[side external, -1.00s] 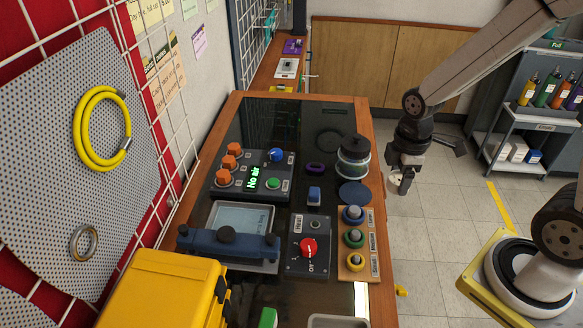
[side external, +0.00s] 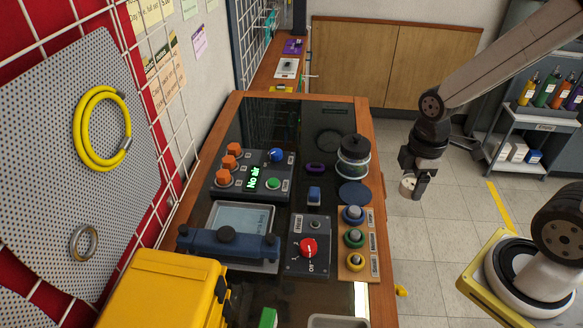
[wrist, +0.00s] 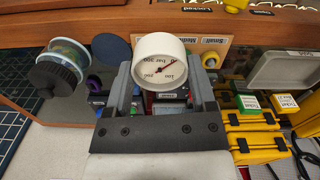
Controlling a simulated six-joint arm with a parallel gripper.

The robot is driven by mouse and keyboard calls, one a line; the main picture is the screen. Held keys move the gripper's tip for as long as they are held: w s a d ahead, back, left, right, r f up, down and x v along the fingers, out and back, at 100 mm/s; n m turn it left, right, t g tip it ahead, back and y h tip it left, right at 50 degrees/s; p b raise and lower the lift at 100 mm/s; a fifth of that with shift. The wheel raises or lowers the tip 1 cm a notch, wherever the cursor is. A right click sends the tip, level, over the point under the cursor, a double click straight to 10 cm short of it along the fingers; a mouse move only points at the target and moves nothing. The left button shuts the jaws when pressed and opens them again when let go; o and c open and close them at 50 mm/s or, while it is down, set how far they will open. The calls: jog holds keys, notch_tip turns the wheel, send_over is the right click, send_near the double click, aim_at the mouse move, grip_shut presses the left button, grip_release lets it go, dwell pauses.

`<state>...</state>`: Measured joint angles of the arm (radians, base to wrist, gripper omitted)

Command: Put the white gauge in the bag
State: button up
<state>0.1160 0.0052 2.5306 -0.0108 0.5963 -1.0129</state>
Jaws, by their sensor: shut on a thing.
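The white gauge (wrist: 158,62) is a round white cup with a dial face and a red needle. My gripper (wrist: 160,92) is shut on it in the wrist view, with a grey finger on each side. In the side view my gripper (side external: 417,184) hangs to the right of the bench, over the floor, and the white gauge (side external: 407,187) shows at its fingertips. I cannot make out a bag in either view.
The dark bench (side external: 320,130) has a wooden edge and carries a lidded jar (side external: 352,160), a blue disc (side external: 354,193), a control box (side external: 250,177) and a board of knobs (side external: 357,245). A yellow case (side external: 160,290) stands at the front left.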

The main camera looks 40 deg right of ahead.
aim_at(406, 181)
notch_tip(406, 181, up, 10)
dwell(1.4)
jog(key=shift+w, duration=0.1)
jog(key=w+a+f, duration=0.3)
jog(key=a, duration=0.4)
jog(key=w+a+f, duration=0.3)
jog(key=w+a, duration=0.1)
jog(key=a, duration=0.3)
jog(key=w+a+f, duration=0.3)
jog(key=a, duration=0.5)
jog(key=shift+w+n+y, duration=0.3)
jog(key=shift+n, duration=0.1)
jog(key=shift+w, duration=0.1)
